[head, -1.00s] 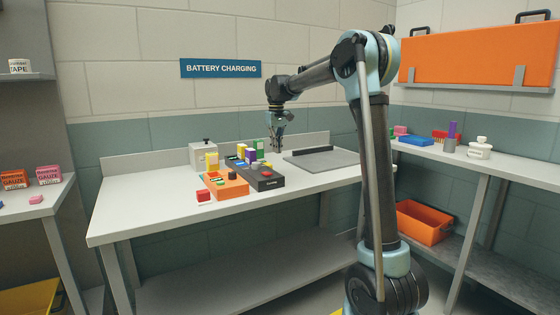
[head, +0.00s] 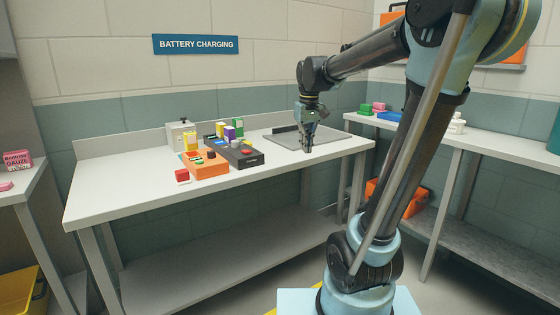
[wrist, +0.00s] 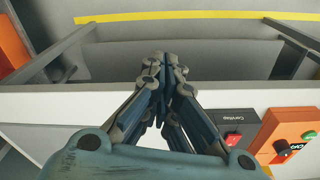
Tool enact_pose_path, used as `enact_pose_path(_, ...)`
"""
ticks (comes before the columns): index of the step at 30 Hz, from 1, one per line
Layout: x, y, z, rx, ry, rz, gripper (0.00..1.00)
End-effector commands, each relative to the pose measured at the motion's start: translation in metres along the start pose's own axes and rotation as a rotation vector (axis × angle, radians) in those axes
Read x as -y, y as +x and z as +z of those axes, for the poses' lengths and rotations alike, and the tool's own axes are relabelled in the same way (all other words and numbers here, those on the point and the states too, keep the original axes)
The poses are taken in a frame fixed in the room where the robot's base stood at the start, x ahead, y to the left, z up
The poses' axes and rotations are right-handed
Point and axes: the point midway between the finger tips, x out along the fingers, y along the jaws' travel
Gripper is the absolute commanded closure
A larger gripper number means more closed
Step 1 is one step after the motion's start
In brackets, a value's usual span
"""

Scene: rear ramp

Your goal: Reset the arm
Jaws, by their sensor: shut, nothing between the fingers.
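My gripper (head: 308,150) hangs pointing down above the front right part of the white bench (head: 110,190), beside the grey plate. Its fingers are together and nothing is between them. In the wrist view my gripper (wrist: 163,62) shows its closed fingertips over the front edge of the bench, with the floor and lower shelf beyond. My arm reaches in from the right of the head view, bent at the elbow, with its forearm extended to the left.
A black charger box (head: 240,154) and an orange box (head: 205,165) with coloured blocks stand left of my gripper. A small red block (head: 182,176) lies near the front edge. A grey plate (head: 335,143) lies at the right.

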Motion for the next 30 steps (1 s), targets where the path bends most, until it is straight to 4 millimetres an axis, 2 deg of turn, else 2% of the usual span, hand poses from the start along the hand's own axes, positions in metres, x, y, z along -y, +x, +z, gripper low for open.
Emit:
enact_pose_path(1,-0.004,0.005,0.018,-0.004,0.016,0.002,1.00)
enact_pose_path(3,-0.008,0.013,0.039,-0.011,0.038,0.004,1.00)
enact_pose_path(11,-0.019,0.047,0.114,-0.037,0.116,0.014,1.00)
enact_pose_path(18,-0.023,0.089,0.178,-0.062,0.186,0.023,1.00)
enact_pose_path(24,-0.022,0.130,0.226,-0.082,0.245,0.032,1.00)
enact_pose_path(30,-0.020,0.162,0.257,-0.095,0.285,0.038,1.00)
